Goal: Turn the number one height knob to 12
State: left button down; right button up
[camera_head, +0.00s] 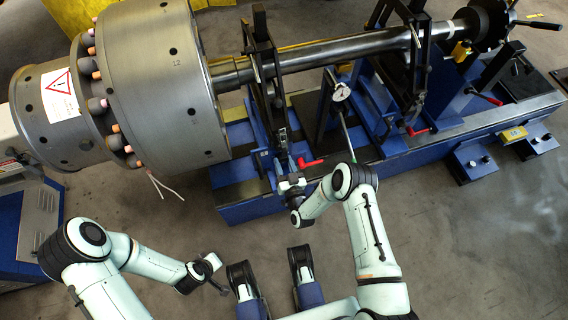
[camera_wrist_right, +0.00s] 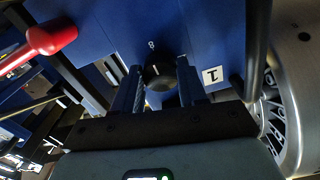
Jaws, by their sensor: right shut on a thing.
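The number one height knob (camera_wrist_right: 157,70) is a black round knob with a white mark, on a blue panel in the right wrist view. A figure that looks like 8 stands just above it, and a white label (camera_wrist_right: 213,75) with a 1 is to its right. My right gripper (camera_wrist_right: 158,84) is shut on the knob, with one finger on each side. In the head view my right gripper (camera_head: 290,184) is at the front of the blue stand, and the knob is hidden there. My left gripper (camera_head: 216,276) is low in the head view, away from the stand; its jaws are too small to read.
A red-tipped lever (camera_wrist_right: 50,37) is left of the knob in the wrist view; a red lever (camera_head: 310,162) also shows beside my right gripper in the head view. The large grey rotor (camera_head: 160,90) and its shaft (camera_head: 340,50) lie above. Floor near my left gripper is clear.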

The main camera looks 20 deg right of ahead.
jog(key=shift+f+m, duration=0.1)
jog(key=shift+m, duration=0.2)
jog(key=m, duration=0.3)
jog(key=shift+s+m+b, duration=0.1)
jog(key=shift+m+b, duration=0.2)
jog(key=m, duration=0.3)
jog(key=shift+a+m+b, duration=0.1)
jog(key=shift+m+b, duration=0.2)
jog(key=m, duration=0.3)
jog(key=shift+m+b, duration=0.3)
jog(key=shift+b, duration=0.05)
jog(key=m, duration=0.3)
jog(key=shift+b, duration=0.35)
pick_arm(q)
jog(key=s+a+f+g, duration=0.1)
jog(key=s+f, duration=0.3)
jog(key=f, duration=0.1)
jog(key=shift+s+f+g+b, duration=0.2)
jog(key=shift+s+g+b, duration=0.1)
jog(key=shift+g, duration=0.1)
pick_arm(e)
jog(key=shift+a+m, duration=0.1)
jog(key=shift+m, duration=1.6)
pick_arm(q)
jog(key=shift+a, duration=0.1)
